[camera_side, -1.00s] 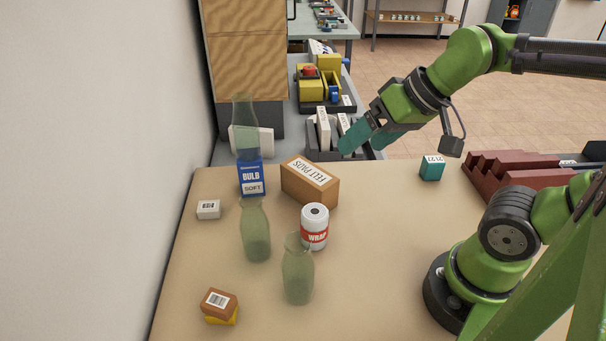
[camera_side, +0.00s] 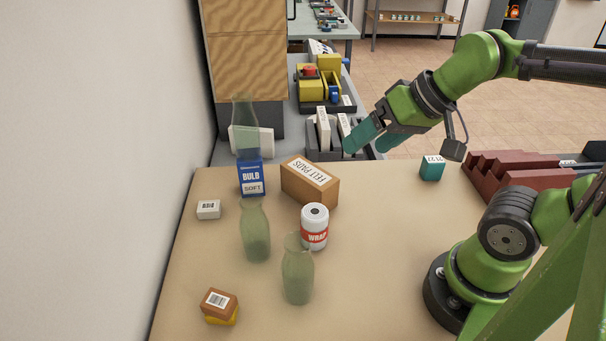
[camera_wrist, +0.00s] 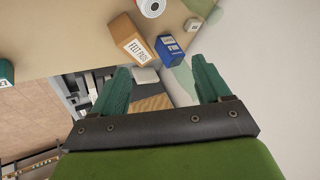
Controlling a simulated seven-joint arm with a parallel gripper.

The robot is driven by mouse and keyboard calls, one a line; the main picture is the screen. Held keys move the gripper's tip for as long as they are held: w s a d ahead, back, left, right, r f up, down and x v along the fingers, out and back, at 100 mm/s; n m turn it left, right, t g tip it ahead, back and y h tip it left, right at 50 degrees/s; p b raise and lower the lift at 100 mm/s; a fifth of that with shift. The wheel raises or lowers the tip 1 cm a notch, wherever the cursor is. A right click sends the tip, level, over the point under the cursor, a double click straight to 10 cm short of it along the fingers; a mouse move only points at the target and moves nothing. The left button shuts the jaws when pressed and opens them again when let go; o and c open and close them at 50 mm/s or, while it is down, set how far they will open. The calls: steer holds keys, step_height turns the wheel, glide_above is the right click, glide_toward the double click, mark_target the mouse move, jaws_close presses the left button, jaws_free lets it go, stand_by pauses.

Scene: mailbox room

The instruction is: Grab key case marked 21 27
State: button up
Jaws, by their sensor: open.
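No marking 21 27 can be read for sure in either view. A small teal case (camera_side: 432,170) with a white labelled top stands at the table's back right; its lettering is too small to read. A small white box (camera_side: 208,210) with dark marks lies at the left of the table. My gripper (camera_side: 366,146) is open and empty, above the table's far edge near a grey holder (camera_side: 325,154) with white upright pieces. In the wrist view its fingers (camera_wrist: 160,66) are apart with nothing between them.
A brown felt pads box (camera_side: 310,183), a blue bulb box (camera_side: 251,180), a white wrap roll (camera_side: 315,228) and several see-through green bottles crowd the left. An orange-brown box (camera_side: 219,303) lies at front left. A dark red stepped rack (camera_side: 515,178) is at right. The table's middle right is clear.

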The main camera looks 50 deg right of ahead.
steer(key=m+g+h, duration=0.2)
steer(key=m+g, duration=0.5)
steer(key=m, duration=1.6)
glide_above(435, 159)
step_height(435, 159, down, 7)
step_height(435, 159, down, 11)
steer(key=shift+w+d+f, duration=0.1)
steer(key=shift+w+f, duration=0.05)
steer(key=shift+f, duration=2.6)
steer(key=c, duration=1.1)
